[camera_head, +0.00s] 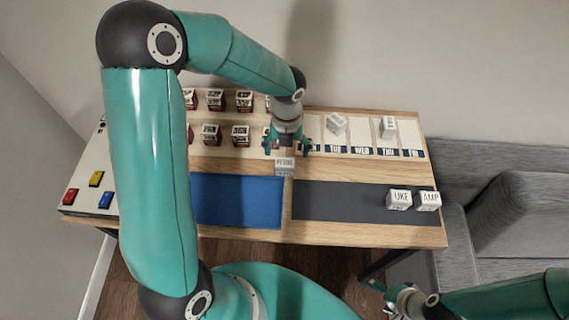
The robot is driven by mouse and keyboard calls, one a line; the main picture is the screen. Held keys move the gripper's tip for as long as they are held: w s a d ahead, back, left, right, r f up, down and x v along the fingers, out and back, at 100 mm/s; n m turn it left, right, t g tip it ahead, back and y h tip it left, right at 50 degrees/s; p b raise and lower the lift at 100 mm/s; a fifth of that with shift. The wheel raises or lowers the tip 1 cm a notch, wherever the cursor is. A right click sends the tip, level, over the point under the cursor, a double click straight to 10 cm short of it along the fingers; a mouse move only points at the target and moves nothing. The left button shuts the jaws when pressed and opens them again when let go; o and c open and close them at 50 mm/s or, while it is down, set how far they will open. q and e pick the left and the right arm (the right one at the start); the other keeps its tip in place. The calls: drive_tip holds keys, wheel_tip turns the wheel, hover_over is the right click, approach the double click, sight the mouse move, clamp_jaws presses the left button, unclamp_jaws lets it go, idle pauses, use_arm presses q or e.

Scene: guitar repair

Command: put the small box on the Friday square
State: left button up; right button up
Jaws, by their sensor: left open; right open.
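The Friday square (411,138) is the pale strip at the right end of the row of day squares, and no box shows on it. A small grey-white box (285,166) with an unclear label is just in front of my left gripper (287,148). That gripper points down with its fingers apart; I cannot tell whether it touches the box. My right gripper (383,294) is open and empty, off the table's front edge.
Boxes marked UKE (399,199) and AMP (429,201) stand on the dark mat (340,200). A blue mat (237,200) lies left of it. Several red-based boxes (240,134) stand behind. A panel with coloured buttons (96,179) is at the left; a grey sofa (515,215) at the right.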

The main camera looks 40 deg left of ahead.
sight(285, 163)
use_arm(q)
drive_tip(key=shift+s+a+f+p, duration=0.1)
drive_tip(key=shift+f+p, duration=0.1)
drive_tip(key=shift+f, duration=1.45)
drive_tip(key=shift+s+a+f+p, duration=0.1)
drive_tip(key=shift+f+p, duration=0.05)
drive_tip(key=shift+f, duration=1.45)
drive_tip(key=c, duration=1.3)
drive_tip(key=shift+r, duration=0.1)
